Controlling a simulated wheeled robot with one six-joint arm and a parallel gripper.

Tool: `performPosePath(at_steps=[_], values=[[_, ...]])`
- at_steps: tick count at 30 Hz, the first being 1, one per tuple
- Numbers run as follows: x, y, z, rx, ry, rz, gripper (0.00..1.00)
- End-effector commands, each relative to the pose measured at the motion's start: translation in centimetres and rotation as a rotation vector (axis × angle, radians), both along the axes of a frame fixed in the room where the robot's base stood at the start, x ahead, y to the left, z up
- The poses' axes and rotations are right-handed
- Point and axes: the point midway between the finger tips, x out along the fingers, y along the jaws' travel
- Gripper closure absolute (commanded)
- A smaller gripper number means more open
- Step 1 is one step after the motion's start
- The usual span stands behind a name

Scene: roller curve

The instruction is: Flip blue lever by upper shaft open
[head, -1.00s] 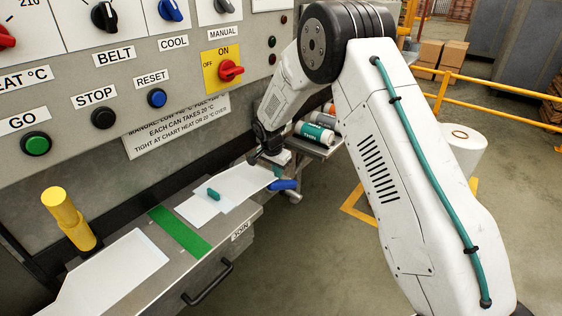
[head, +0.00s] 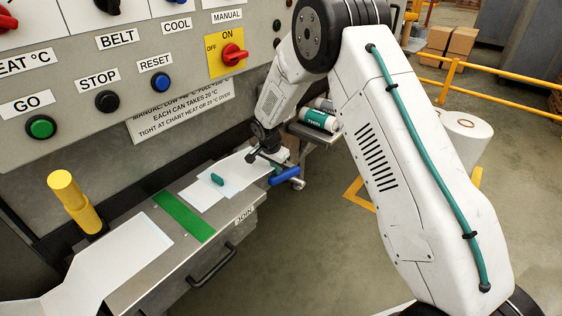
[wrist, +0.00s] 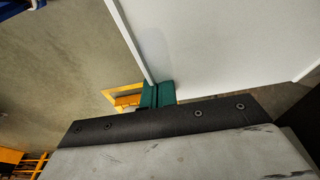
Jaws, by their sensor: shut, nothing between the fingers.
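The blue lever (head: 285,175) shows in the head view at the far right end of the machine's front table, its right end tilted up. My gripper (head: 264,157) is just above and left of it; its fingertips are hard to make out there. In the wrist view its teal fingertips (wrist: 157,95) are together with nothing between them. I cannot tell whether the gripper touches the lever. The shaft beside the lever is mostly hidden.
Labelled cans (head: 318,120) lie on a shelf behind. Open floor lies to the right, before a yellow rail (head: 500,110).

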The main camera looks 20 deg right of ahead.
Motion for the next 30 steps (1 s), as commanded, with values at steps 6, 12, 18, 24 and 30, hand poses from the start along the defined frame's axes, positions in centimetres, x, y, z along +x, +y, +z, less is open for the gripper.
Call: performPosePath(at_steps=[6, 12, 18, 24, 30], values=[[-0.8, 1.0, -2.1, 0.000, 0.002, 0.000, 1.00], [-1.2, 1.6, -3.5, 0.000, 0.002, 0.001, 1.00], [-1.4, 1.9, -4.2, 0.000, 0.000, 0.001, 1.00], [-1.4, 1.9, -4.4, 0.000, 0.000, 0.000, 1.00], [-1.4, 1.9, -4.4, 0.000, 0.000, 0.000, 1.00]])
